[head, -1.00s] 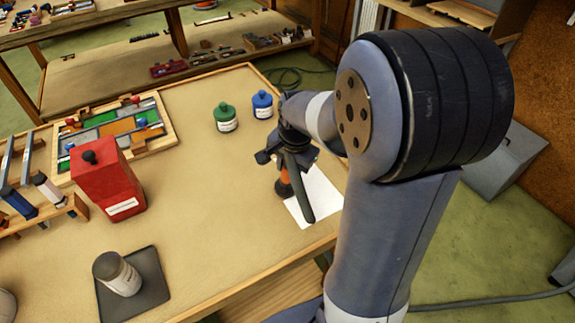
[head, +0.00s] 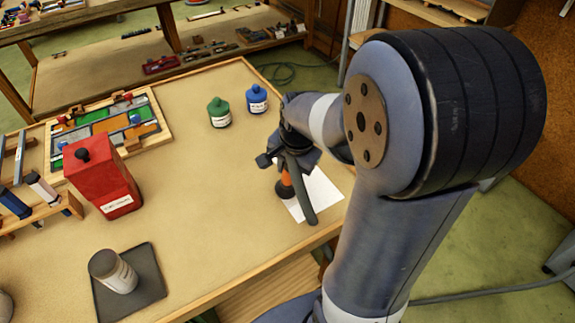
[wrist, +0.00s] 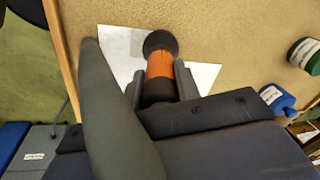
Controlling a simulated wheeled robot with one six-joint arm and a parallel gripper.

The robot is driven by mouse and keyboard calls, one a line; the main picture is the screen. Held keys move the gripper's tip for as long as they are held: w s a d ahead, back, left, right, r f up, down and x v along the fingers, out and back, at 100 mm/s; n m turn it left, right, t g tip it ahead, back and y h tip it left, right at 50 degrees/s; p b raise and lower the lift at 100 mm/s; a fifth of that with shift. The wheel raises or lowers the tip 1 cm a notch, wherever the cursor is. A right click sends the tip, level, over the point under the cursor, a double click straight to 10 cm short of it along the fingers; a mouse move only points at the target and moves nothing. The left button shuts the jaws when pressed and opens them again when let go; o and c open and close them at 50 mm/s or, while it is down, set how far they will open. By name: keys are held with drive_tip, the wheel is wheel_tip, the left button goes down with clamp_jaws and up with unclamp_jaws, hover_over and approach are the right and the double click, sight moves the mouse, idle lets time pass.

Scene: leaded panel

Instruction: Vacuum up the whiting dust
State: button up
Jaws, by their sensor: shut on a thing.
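My gripper (head: 287,168) is shut on the vacuum nozzle (wrist: 160,68), which has an orange band and a round black head. It also shows in the head view (head: 286,178). A thick dark grey hose (head: 305,196) hangs down beside my gripper and crosses the left of the wrist view (wrist: 112,120). The nozzle head is over or at the edge of a white sheet (head: 319,193) near the table's right front edge; I cannot tell if it touches. In the wrist view, a faint greyish patch (wrist: 117,42) lies on the sheet left of the head. I cannot make out whiting dust for certain.
Green (head: 219,112) and blue (head: 257,99) jars stand behind my gripper. A red can (head: 103,180), a leaded panel (head: 110,128) in a wooden frame and a grey jar (head: 113,271) on a dark mat (head: 150,284) are left. The middle of the table (head: 205,195) is clear.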

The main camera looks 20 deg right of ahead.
drive_tip(key=shift+s, duration=0.25)
drive_tip(key=shift+s+d, duration=0.25)
drive_tip(key=shift+s, duration=0.7)
drive_tip(key=shift+s, duration=0.1)
drive_tip(key=shift+s+d, duration=0.2)
drive_tip(key=shift+s, duration=0.65)
drive_tip(key=shift+s, duration=0.15)
drive_tip(key=shift+s+d, duration=0.15)
drive_tip(key=shift+s, duration=0.6)
drive_tip(key=shift+s, duration=0.1)
drive_tip(key=shift+s+d, duration=0.2)
drive_tip(key=shift+s, duration=0.7)
